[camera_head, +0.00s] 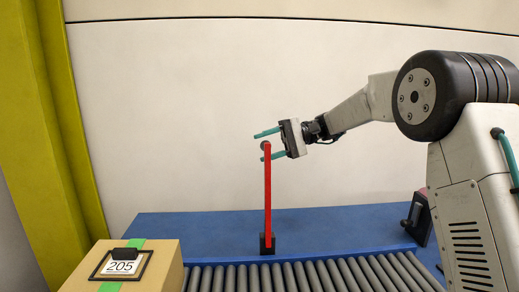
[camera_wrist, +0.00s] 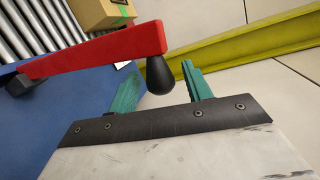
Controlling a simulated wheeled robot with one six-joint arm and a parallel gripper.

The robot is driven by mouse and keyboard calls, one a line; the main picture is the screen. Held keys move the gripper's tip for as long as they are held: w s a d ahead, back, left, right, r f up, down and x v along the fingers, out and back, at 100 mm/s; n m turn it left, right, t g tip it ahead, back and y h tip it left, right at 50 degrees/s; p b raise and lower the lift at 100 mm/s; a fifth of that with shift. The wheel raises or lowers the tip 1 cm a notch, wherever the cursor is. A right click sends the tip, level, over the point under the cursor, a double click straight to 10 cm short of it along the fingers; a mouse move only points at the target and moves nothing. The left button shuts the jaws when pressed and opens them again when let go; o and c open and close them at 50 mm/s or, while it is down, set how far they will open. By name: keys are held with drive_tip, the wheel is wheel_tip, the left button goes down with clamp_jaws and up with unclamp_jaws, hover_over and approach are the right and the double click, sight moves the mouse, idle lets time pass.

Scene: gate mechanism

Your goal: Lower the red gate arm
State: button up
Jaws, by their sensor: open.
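The red gate arm (camera_head: 268,195) stands upright in the head view, rising from a black base (camera_head: 267,243) on the blue table beside the rollers. A dark round knob (camera_head: 265,146) sits at its top. My gripper (camera_head: 260,145) is open at the top of the arm, one finger above the knob and one just below it. In the wrist view the red gate arm (camera_wrist: 95,52) runs across the upper left, with its black knob (camera_wrist: 160,73) between the two teal fingers of my gripper (camera_wrist: 160,90). I cannot tell whether either finger touches the knob.
A roller conveyor (camera_head: 310,277) runs along the front of the blue table (camera_head: 180,228). A cardboard box (camera_head: 150,264) labelled 205 sits at the lower left. A yellow post (camera_head: 62,120) stands at left. A dark device (camera_head: 418,218) sits at the table's right.

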drive_tip(key=shift+x, duration=1.25)
clamp_jaws()
drive_tip(key=shift+s, duration=0.1)
